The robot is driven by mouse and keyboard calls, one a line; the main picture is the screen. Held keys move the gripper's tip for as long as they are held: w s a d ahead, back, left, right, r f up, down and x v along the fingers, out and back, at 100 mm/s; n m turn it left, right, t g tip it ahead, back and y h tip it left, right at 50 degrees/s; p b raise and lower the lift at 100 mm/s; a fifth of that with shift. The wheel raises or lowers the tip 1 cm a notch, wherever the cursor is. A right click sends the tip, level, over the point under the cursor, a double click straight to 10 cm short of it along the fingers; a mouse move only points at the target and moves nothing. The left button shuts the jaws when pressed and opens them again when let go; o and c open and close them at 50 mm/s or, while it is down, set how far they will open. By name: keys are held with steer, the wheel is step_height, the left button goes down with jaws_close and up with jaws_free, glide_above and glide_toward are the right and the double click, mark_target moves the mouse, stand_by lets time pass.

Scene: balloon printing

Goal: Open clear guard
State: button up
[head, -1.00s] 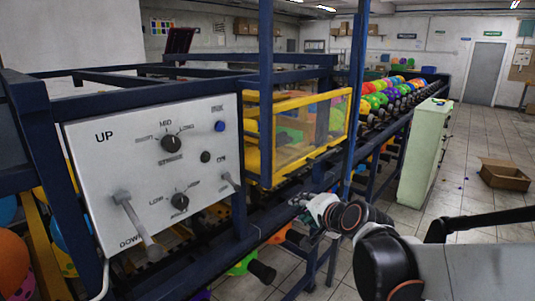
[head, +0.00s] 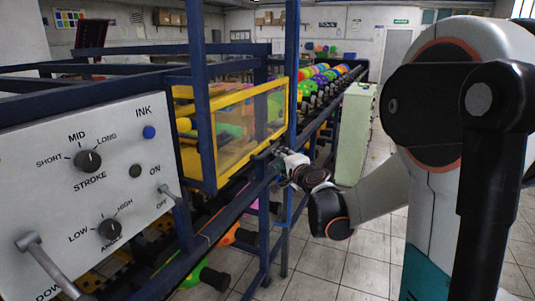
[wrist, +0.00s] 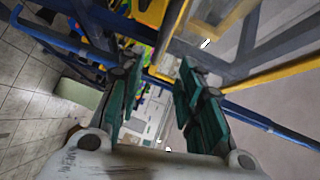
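The clear guard (head: 250,128) is a see-through panel in a yellow frame. It stands roughly upright on the front of the machine in the head view, with colored balloons showing behind it. My gripper (head: 277,155) is near the guard's lower right corner, in front of the dark blue rail; contact cannot be told. In the wrist view my gripper (wrist: 157,85) has its two green-padded fingers spread apart with nothing between them. Yellow bars (wrist: 262,77) show beyond and to the right of the fingers.
A control panel (head: 85,190) with knobs and levers is at left. A dark blue post (head: 291,60) rises beside the guard's right edge. A row of balloons (head: 325,78) runs back behind it. A pale green cabinet (head: 353,130) stands at right. Tiled floor lies in front.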

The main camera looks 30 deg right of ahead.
steer(key=w+d+f+b, duration=0.1)
steer(key=w+b, duration=0.1)
steer(key=w, duration=0.8)
steer(key=shift+d+f, duration=0.15)
steer(key=shift+f, duration=0.05)
jaws_close()
